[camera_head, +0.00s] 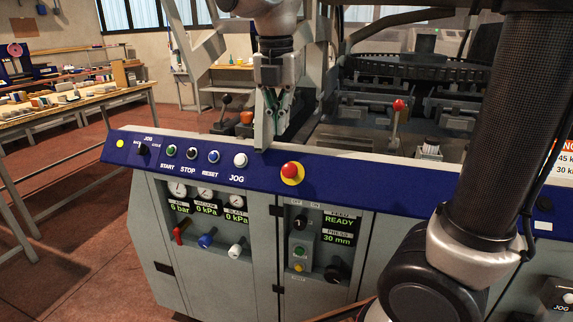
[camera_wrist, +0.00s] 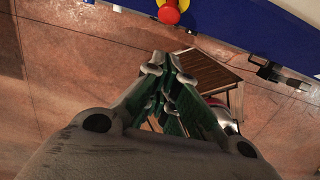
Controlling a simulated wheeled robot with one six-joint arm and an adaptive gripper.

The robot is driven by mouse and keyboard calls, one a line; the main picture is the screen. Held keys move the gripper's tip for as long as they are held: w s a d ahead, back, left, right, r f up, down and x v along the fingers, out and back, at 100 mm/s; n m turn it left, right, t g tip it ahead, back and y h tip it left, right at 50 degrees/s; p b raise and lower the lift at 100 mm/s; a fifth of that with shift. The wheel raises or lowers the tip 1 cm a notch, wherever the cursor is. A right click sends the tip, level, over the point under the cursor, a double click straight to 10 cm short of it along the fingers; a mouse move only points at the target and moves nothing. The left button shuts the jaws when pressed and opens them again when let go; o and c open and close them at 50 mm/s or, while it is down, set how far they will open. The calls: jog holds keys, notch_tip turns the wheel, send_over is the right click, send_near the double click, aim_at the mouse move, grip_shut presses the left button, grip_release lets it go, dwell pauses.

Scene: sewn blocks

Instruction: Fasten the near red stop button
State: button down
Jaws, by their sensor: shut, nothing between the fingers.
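The near red stop button (camera_head: 291,169) sits on a yellow ring on the sloping blue front panel (camera_head: 330,178), right of the JOG button. My gripper (camera_head: 276,112) is above and behind the panel in the head view, up and slightly left of the button. It also shows in the wrist view (camera_wrist: 168,62), with its fingers shut and nothing between them. The fingertips are apart from the button.
START, STOP, RESET and JOG buttons (camera_head: 240,160) line the panel to the left. A red-knobbed lever (camera_head: 398,105) stands behind the panel. Below are gauges (camera_head: 204,191) and coloured valve handles (camera_head: 207,239). A wooden slatted top (camera_wrist: 212,72) shows over the floor in the wrist view.

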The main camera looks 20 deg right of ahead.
send_near(288, 176)
notch_tip(288, 176, down, 3)
jog(key=s+a, duration=0.2)
jog(key=s, duration=0.1)
jog(key=w+f, duration=0.1)
jog(key=w+d+f, duration=0.1)
jog(key=shift+w+d+f, duration=0.3)
jog(key=shift+w+f, duration=0.05)
jog(key=shift+w, duration=0.05)
jog(key=shift+w+d+f, duration=0.4)
jog(key=shift+w+f, duration=0.1)
jog(key=shift+f, duration=0.15)
